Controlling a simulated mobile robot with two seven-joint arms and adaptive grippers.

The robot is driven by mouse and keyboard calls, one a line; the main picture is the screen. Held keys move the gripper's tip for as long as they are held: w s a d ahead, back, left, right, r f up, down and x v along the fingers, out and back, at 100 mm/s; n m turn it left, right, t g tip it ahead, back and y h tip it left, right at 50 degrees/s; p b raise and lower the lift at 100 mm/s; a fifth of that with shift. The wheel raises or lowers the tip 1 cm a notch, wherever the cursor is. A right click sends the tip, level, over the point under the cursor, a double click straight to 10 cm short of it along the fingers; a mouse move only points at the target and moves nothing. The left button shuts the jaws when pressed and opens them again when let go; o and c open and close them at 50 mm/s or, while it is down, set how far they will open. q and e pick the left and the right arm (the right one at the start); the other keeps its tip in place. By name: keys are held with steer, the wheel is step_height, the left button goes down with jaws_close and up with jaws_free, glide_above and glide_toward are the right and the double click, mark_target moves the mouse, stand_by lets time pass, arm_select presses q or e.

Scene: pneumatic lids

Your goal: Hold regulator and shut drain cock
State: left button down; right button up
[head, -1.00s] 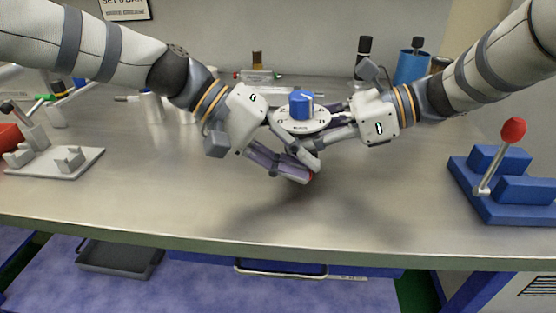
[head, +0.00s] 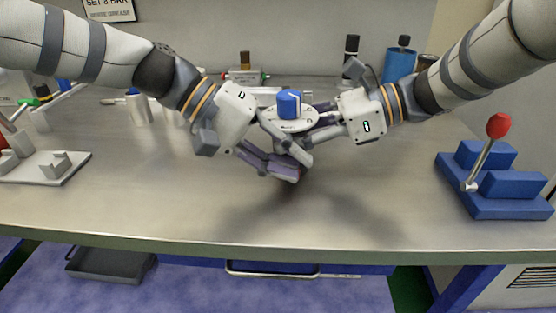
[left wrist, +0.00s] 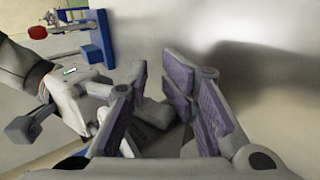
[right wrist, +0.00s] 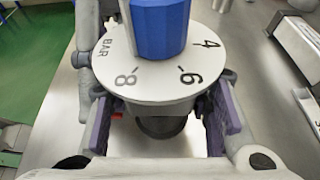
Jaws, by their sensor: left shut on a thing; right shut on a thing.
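The regulator has a blue knob (head: 289,103) on a white round dial (head: 303,124) marked in bar. It is upright above the bench, between my two grippers. The dial fills the upper middle of the right wrist view (right wrist: 150,84). My right gripper (right wrist: 165,112) is shut on the regulator's dark body below the dial, one finger on each side. My left gripper (head: 290,163) reaches in under the dial, its jaws closed on a small part there. That part, which seems to be the drain cock, is hidden by the fingers; a small red bit (right wrist: 117,115) shows under the dial.
A blue clamp block with a red-knobbed lever (head: 498,126) stands at right. A white bracket plate (head: 55,165) lies at left. Bottles, including a blue one (head: 398,66), and a brass-topped fitting (head: 246,62) stand at the back. The bench front is clear.

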arm_select(q)
step_height(320, 180, up, 2)
steer(key=shift+w+d, duration=0.1)
steer(key=shift+w, duration=0.05)
arm_select(e)
steer(key=shift+f, duration=0.5)
arm_select(q)
steer(key=shift+a+r, duration=0.2)
arm_select(e)
steer(key=shift+s, duration=0.1)
steer(key=shift+d+r, duration=0.1)
steer(key=shift+r, duration=0.15)
steer(key=o, duration=1.2)
steer(key=shift+r, duration=0.1)
arm_select(q)
steer(key=f+v, duration=0.1)
steer(key=v, duration=0.5)
steer(key=shift+a+r, duration=0.2)
steer(key=shift+a, duration=0.55)
arm_select(e)
steer(key=shift+o, duration=0.2)
